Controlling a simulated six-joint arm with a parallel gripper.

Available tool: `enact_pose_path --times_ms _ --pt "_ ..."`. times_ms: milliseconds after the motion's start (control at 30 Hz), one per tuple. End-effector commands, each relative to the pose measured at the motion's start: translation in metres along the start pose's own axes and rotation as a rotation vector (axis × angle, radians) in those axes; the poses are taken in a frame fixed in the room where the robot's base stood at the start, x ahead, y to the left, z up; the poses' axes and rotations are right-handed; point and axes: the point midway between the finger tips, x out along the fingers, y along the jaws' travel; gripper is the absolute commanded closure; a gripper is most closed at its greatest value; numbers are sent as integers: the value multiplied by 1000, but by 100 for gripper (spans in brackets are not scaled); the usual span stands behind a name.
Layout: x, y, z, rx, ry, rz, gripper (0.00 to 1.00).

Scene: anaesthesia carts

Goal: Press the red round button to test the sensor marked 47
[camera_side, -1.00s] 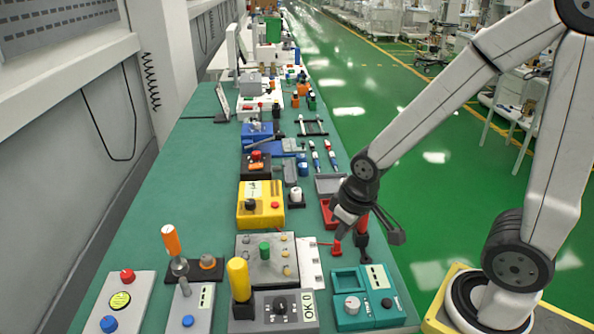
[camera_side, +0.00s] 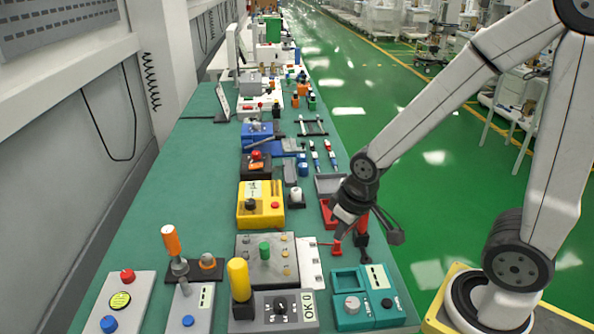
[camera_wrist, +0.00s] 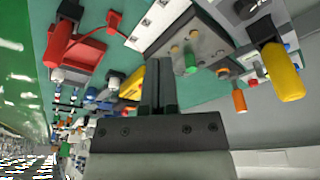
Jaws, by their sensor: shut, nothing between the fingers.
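No marking 47 is readable, so I cannot tell which device is that sensor. Several red buttons show in the side view: one on the white panel (camera_side: 118,300) at the front left, a red round button (camera_side: 127,275) above a yellow disc. A small red button (camera_side: 275,205) sits on the yellow box (camera_side: 251,218), and a red knob (camera_side: 256,155) tops a dark box further back. My gripper is shut and empty, its closed fingers (camera_wrist: 158,65) in the middle of the wrist view. In the side view it hangs over the bench's right side, apart from these buttons.
The metal plate with a green knob (camera_side: 265,251), the teal box (camera_side: 366,315) and a grey box with a tall yellow handle (camera_side: 238,280) crowd the front. A red tray (camera_wrist: 75,52) lies near my gripper. The green bench (camera_side: 180,180) is clear at left.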

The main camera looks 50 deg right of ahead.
Motion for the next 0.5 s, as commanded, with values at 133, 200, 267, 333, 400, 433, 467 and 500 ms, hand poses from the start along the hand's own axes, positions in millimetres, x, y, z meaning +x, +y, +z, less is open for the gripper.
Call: enact_pose_path --times_ms 133,200,267,333,400,433,467,500 --pt "2 2 -10 32 19 0 100" --pt "4 3 -20 63 37 0 100" --pt "6 5 -30 97 58 0 100" --pt "9 8 -46 147 88 -1 100" --pt "12 11 -64 205 124 -4 100" --pt "14 13 -72 233 139 -5 100" --pt "16 15 -80 262 158 -8 100" --pt "18 18 -92 301 181 -11 100"
